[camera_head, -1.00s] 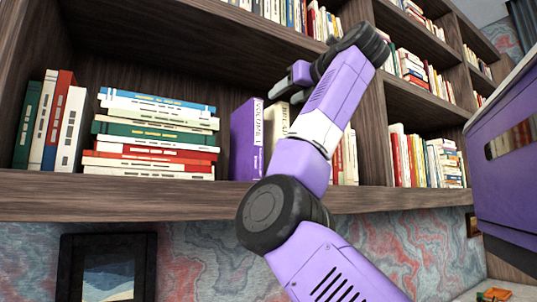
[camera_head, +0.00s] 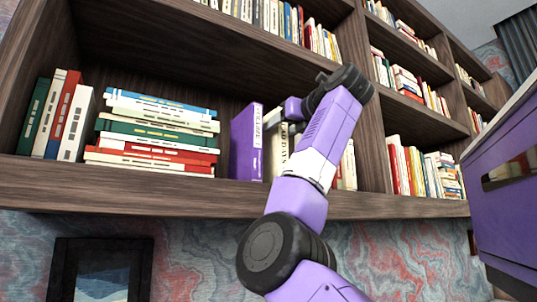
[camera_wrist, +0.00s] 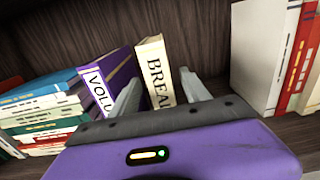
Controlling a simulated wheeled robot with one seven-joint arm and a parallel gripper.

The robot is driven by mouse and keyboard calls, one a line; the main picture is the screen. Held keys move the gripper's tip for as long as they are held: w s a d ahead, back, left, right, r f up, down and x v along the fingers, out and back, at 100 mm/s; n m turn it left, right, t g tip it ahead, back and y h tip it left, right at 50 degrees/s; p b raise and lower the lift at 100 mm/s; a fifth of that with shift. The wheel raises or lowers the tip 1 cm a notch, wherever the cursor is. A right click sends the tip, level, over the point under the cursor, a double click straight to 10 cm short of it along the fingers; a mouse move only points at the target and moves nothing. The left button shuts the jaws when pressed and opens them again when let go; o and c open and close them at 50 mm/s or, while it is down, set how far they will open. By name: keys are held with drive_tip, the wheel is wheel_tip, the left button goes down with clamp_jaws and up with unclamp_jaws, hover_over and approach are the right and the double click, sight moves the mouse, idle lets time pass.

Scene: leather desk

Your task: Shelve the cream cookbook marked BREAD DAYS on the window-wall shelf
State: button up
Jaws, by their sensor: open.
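The cream cookbook (camera_head: 278,148) stands upright on the shelf, just right of a purple book (camera_head: 246,143) with VOLUME lettering. In the wrist view its spine (camera_wrist: 155,72) reads BREA, with the lower letters cut off by my gripper. My gripper (camera_wrist: 161,76) is open, with one finger on each side of the cream spine. The left finger lies between the cream and purple books. I cannot tell whether either finger touches the cookbook. In the head view my arm covers part of the cookbook and of the gripper.
A stack of lying books (camera_head: 155,135) and several upright books (camera_head: 58,115) fill the shelf's left part. In the wrist view, white and red books (camera_wrist: 262,55) stand to the right, with a gap before them. The shelf board (camera_head: 120,195) runs below.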

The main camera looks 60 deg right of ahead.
sight(271, 133)
drive_tip(key=p+x, duration=0.1)
drive_tip(key=x, duration=0.4)
drive_tip(key=shift+w+r, duration=0.1)
drive_tip(key=shift+w, duration=0.05)
clamp_jaws()
drive_tip(key=shift+r, duration=0.1)
idle(1.2)
